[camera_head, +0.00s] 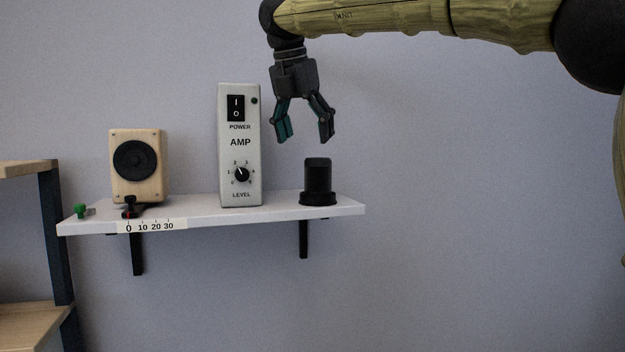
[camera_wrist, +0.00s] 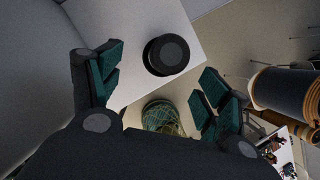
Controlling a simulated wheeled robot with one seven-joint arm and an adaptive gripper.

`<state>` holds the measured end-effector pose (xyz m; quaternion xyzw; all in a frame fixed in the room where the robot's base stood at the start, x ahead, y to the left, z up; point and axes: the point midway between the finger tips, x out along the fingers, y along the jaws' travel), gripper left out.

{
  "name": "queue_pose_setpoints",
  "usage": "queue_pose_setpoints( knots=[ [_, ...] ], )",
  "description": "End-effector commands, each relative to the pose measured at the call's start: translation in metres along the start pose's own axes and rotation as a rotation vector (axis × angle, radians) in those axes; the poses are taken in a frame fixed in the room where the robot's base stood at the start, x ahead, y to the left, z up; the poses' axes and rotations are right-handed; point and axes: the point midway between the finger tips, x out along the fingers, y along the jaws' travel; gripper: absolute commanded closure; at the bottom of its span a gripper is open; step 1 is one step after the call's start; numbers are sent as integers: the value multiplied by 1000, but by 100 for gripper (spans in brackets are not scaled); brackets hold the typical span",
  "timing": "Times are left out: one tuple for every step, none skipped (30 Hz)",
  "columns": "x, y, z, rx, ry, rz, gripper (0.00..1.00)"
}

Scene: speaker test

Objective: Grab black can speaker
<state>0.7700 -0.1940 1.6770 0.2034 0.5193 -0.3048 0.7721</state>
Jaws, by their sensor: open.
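The black can speaker (camera_head: 318,180) stands upright on the right part of the white shelf (camera_head: 345,208), with a wider black foot at its base. My gripper (camera_head: 303,140) is open and empty, pointing down, a little above the can and slightly to its left in the head view. In the wrist view the can's round grey top (camera_wrist: 170,54) shows near the shelf's corner, beyond and between the spread teal-padded fingers of my gripper (camera_wrist: 158,86). Nothing touches the can.
A tall white AMP box (camera_head: 240,150) stands left of the can, close to my gripper. The shelf is wall-mounted. The space right of the can is clear.

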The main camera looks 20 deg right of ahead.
Motion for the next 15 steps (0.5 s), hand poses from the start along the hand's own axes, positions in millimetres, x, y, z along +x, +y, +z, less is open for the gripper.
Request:
queue_pose_setpoints(
  knots=[
    [6,-3,1,1,1,-2,23],
    [10,-3,2,2,1,-3,23],
    [17,-4,3,4,1,-3,23],
    [22,-4,4,4,1,-4,23],
    [26,-4,4,4,1,-5,23],
    [31,-3,4,4,1,-4,23],
    [34,-3,4,3,1,-4,23],
    [37,-3,4,3,1,-5,23],
    [40,-3,4,3,1,-4,23],
    [42,-3,4,3,0,-4,23],
    [44,-2,3,2,0,-3,23],
    [45,-2,3,2,0,-3,23],
    [46,-2,3,2,0,-3,23],
    [47,-2,4,2,0,-3,23],
    [49,-3,4,2,1,-4,23]
  ],
)
